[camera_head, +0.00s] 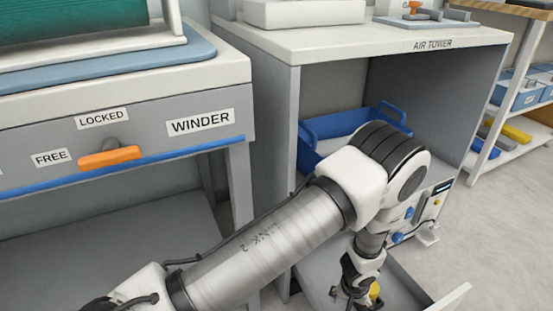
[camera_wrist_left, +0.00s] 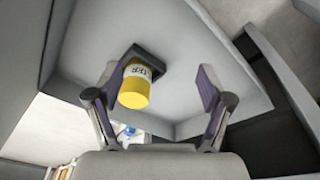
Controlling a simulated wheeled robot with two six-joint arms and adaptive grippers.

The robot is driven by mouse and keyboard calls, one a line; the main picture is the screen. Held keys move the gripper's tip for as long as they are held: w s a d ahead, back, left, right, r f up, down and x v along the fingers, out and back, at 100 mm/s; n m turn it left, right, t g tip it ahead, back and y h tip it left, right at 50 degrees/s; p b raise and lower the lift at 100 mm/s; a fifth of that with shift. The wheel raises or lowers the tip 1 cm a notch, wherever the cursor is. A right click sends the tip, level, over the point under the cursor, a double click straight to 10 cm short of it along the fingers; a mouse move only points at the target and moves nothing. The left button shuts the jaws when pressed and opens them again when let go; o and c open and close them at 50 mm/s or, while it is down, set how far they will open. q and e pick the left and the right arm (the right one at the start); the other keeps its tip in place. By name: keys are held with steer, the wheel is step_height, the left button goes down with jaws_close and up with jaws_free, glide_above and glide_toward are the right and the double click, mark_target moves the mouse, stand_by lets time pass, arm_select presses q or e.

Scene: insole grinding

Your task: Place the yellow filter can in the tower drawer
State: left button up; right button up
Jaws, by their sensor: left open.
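The yellow filter can (camera_wrist_left: 135,85) with a white label is between the open fingers of my left gripper (camera_wrist_left: 160,98), close to the left finger and clear of the right one. Its far end meets a dark square holder (camera_wrist_left: 150,60) on a grey surface; I cannot tell how deep it sits. In the head view a small part of the can (camera_head: 374,291) shows beside my left gripper (camera_head: 352,297), which points down over the open tower drawer (camera_head: 452,297). My arm hides much of the drawer. My right gripper is not in view.
The air tower (camera_head: 433,44) has a blue bin (camera_head: 325,128) on its inner shelf and a panel with blue knobs (camera_head: 398,238) at right. The winder bench (camera_head: 200,123) with an orange handle (camera_head: 110,157) stands at left. Shelves with bins (camera_head: 525,98) are at far right.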

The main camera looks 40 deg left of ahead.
arm_select(q)
steer(key=s+a+f+m+g, duration=0.1)
steer(key=s+a, duration=0.2)
steer(key=s, duration=0.9)
steer(key=s+a+f+m, duration=0.1)
steer(key=s+a+m, duration=0.1)
steer(key=s, duration=1)
steer(key=shift+s+a+g, duration=0.4)
steer(key=shift+a, duration=0.3)
